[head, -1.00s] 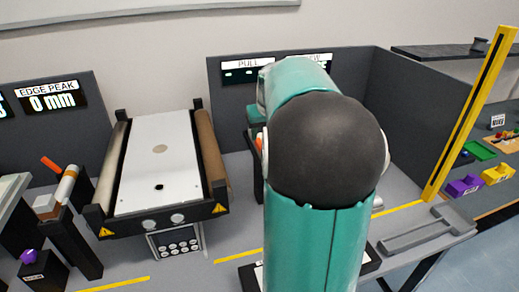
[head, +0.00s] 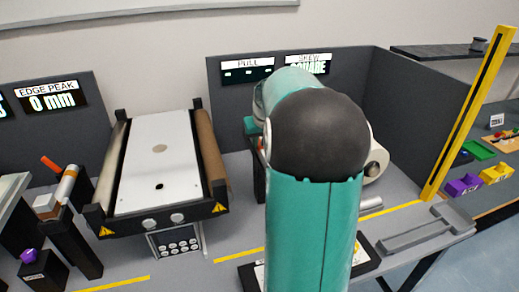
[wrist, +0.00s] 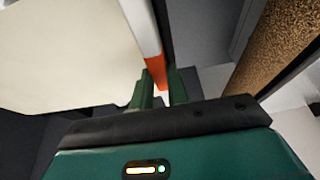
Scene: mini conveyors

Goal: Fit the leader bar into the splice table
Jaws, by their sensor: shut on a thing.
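In the wrist view, my gripper (wrist: 161,88) is shut on the orange part (wrist: 158,72) of a slim bar with a white length above it, which looks like the leader bar (wrist: 145,32). A broad cream sheet (wrist: 70,55) lies along the bar's left side; I cannot tell whether it is attached. In the head view, my arm hides the gripper and the bar. I cannot tell for certain which fixture is the splice table. The bar's far end runs out of the wrist view.
A brown textured roller (wrist: 278,45) is right of the gripper. In the head view, a white roll (head: 377,160) stands behind my arm. A white-topped conveyor (head: 158,165) is at left, a yellow post (head: 468,115) and grey tray (head: 430,230) at right. The skew display (head: 308,65) reads SQUARE.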

